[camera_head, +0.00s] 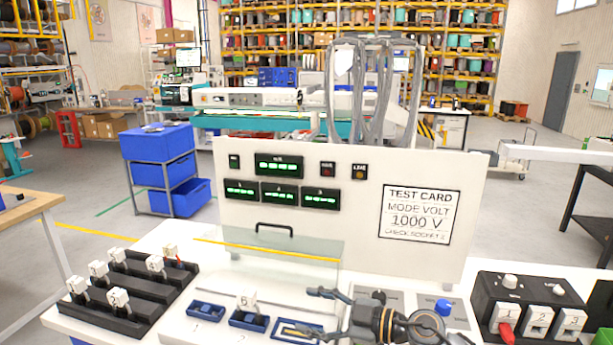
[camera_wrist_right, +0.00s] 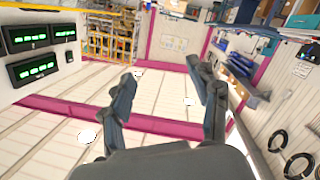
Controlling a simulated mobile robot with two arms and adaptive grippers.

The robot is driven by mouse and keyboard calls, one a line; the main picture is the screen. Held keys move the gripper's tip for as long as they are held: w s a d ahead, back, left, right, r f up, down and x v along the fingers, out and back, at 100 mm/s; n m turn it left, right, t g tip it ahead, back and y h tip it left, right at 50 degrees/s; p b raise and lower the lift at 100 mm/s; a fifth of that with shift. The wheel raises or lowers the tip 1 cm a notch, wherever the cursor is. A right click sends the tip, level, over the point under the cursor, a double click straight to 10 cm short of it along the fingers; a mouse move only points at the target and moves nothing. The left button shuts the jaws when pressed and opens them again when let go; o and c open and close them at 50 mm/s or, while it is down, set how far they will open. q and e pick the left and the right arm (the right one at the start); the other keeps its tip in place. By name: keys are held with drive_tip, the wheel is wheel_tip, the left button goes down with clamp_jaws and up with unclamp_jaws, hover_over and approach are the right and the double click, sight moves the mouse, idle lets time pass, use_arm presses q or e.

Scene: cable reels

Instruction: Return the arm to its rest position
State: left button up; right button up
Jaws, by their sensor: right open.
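My right gripper (camera_head: 311,311) is low over the front of the white test bench, its arm coming in from the lower right. Its two dark fingers are spread and hold nothing. They also show apart and empty in the right wrist view (camera_wrist_right: 160,78). The gripper is just right of the white block marked 6 (camera_head: 246,302), which stands in a blue holder (camera_head: 249,320), and above another blue holder (camera_head: 290,331). It appears apart from the block. My left gripper is not in view.
Behind stands an upright white panel (camera_head: 340,230) with green displays and a test card (camera_head: 420,214). A clear cover (camera_head: 275,254) is left of the gripper. A black rack (camera_head: 130,292) with several numbered white blocks is at left; a black box (camera_head: 530,306) with a red plug is at right.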

drive_tip(key=s+d+r+m+t+h, duration=0.1)
drive_tip(key=d+r+m+t+h, duration=0.35)
drive_tip(key=m+t, duration=0.6)
drive_tip(key=s+d+f+m+g+h, duration=0.1)
drive_tip(key=s+d+f+m+h, duration=0.55)
drive_tip(key=d+f+h, duration=0.4)
drive_tip(key=s+d+f+g, duration=0.1)
drive_tip(key=s+f+g, duration=0.35)
drive_tip(key=s, duration=0.45)
drive_tip(key=s+d+f+g, duration=0.2)
drive_tip(key=s+f+g, duration=0.25)
drive_tip(key=s, duration=0.45)
drive_tip(key=s+d+f+g, duration=0.1)
drive_tip(key=s+f+g, duration=0.35)
drive_tip(key=s, duration=0.45)
wheel_tip(320, 180, down, 30)
drive_tip(key=s+b, duration=0.2)
drive_tip(key=b, duration=0.1)
drive_tip(key=s+d+f+g+b, duration=0.1)
drive_tip(key=s+d+f, duration=0.2)
drive_tip(key=s+f, duration=1.3)
drive_tip(key=shift+f, duration=0.45)
